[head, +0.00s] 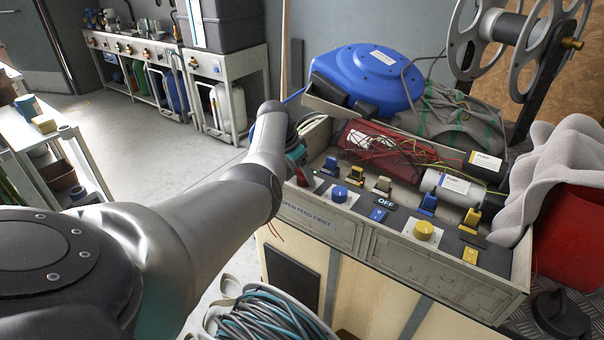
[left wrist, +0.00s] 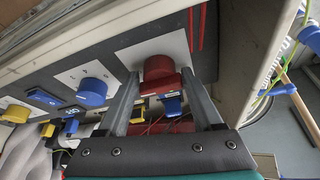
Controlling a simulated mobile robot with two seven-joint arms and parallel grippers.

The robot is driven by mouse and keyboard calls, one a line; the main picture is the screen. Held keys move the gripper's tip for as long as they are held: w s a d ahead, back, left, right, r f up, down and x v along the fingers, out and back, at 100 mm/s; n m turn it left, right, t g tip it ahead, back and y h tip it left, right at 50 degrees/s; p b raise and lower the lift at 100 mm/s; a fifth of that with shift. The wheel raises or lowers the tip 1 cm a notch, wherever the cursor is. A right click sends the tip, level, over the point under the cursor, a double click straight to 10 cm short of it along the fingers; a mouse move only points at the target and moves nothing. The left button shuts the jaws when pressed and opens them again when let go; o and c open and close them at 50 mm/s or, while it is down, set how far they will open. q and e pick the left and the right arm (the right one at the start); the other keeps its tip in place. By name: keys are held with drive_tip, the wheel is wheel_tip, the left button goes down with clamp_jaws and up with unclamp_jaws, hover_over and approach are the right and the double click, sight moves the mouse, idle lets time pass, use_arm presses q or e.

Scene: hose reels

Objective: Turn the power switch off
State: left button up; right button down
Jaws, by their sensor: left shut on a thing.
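A grey control box (head: 345,225) with a row of knobs and levers stands at the right in the head view. A red knob (left wrist: 160,68) on a white plate shows in the left wrist view, at the end of the panel row. My left gripper (left wrist: 161,84) is shut on this red knob, one finger on each side. In the head view my left arm reaches the box's left end and largely hides the knob. An "OFF" label (head: 386,203) sits above a blue rocker (head: 378,215), between a blue knob (head: 340,194) and a yellow knob (head: 424,230). My right gripper is not in view.
A blue hose reel (head: 366,78) stands behind the box. A metal reel (head: 510,45) is at the far right, above grey cloth and a red bucket (head: 565,225). Coiled hose (head: 265,320) lies in front. The floor at the left (head: 130,150) is clear.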

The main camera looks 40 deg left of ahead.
use_arm(q)
drive_tip(key=c, duration=0.3)
